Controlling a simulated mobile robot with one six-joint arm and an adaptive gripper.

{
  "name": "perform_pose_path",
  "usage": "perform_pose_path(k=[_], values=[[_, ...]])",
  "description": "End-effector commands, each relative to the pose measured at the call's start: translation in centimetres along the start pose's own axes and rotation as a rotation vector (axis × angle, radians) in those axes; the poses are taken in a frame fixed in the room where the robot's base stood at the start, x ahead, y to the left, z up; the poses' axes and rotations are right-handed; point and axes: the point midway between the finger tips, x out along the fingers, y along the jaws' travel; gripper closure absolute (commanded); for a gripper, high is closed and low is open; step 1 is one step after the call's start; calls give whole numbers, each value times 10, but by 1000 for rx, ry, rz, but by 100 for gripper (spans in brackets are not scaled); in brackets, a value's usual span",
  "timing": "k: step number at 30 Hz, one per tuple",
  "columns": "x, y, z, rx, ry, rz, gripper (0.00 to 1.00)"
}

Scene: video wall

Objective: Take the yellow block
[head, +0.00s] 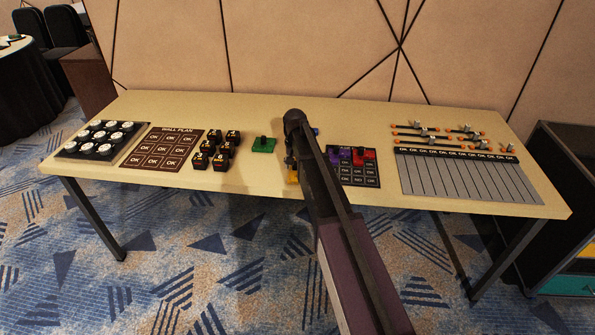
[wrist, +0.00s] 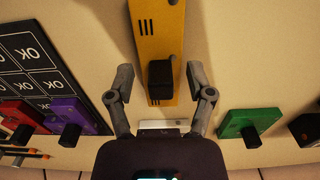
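The yellow block (wrist: 158,28) lies flat on the table, long and plate-like, with a black knob (wrist: 160,75) on top and dark slots. In the head view only a bit of the yellow block (head: 292,178) shows; my arm hides the rest. My gripper (wrist: 160,82) is open, with one finger on each side of the black knob and a visible gap on both sides. In the head view my gripper (head: 291,161) is mostly hidden by my own arm. The wrist view does not clearly show how high the fingertips are.
A green block (head: 263,145) lies left of my gripper. Purple (head: 334,154) and red (head: 362,156) blocks lie on a dark OK grid (head: 357,175) to the right. A blue block (head: 315,131) shows behind my arm. Black blocks (head: 217,150) stand further left. Bare table (head: 275,108) lies behind.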

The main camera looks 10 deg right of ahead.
Motion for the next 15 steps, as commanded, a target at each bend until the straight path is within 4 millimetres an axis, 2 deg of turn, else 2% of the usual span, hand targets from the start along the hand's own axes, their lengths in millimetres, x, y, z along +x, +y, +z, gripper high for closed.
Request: perform_pose_path(k=[1,6,15], values=[[0,0,0,0,0,0,49],[0,0,0,0,0,0,100],[0,0,0,1,0,0,100]])
